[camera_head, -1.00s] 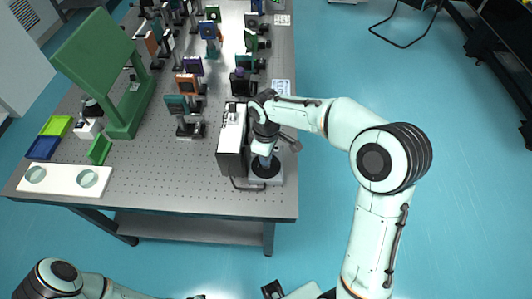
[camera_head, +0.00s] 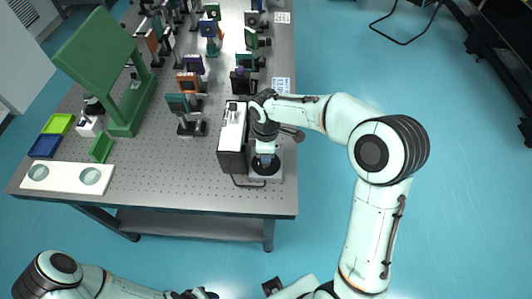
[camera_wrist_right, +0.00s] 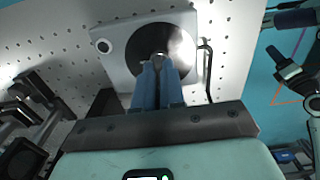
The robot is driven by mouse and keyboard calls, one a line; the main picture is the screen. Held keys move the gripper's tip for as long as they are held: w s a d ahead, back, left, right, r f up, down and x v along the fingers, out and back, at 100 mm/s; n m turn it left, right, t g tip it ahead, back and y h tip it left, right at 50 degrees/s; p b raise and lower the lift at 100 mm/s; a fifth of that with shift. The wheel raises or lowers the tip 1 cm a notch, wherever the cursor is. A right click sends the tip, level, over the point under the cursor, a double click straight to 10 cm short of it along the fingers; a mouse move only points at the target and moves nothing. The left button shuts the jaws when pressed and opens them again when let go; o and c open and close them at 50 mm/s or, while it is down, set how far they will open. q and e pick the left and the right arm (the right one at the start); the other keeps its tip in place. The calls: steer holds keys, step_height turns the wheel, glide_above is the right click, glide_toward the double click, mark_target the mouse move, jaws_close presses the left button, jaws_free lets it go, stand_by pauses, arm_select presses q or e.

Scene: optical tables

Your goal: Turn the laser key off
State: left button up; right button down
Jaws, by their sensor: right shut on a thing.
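The laser key (camera_wrist_right: 158,55) is a small part at the centre of a black round disc (camera_wrist_right: 138,48) on a light grey plate (camera_wrist_right: 115,72). My right gripper (camera_wrist_right: 159,64) has its blue fingers closed together on the key. In the head view the right gripper (camera_head: 265,160) points down over the black disc at the table's near right corner. The fingers hide most of the key, so its angle cannot be read. Only part of my left arm shows at the bottom left; its gripper is out of view.
A black box with a white top (camera_head: 232,136) stands close left of the right gripper. A bent dark rod (camera_wrist_right: 208,70) is beside the plate. Several optic mounts (camera_head: 188,104) stand behind on the perforated table (camera_head: 150,190). The table's front middle is clear.

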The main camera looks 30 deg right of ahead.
steer(key=c, duration=1.2)
jaws_free()
steer(key=shift+c, duration=0.2)
arm_select(q)
steer(key=shift+w+r+p, duration=0.85)
steer(key=shift+r, duration=0.25)
arm_select(e)
step_height(320, 180, up, 13)
steer(key=shift+r, duration=0.2)
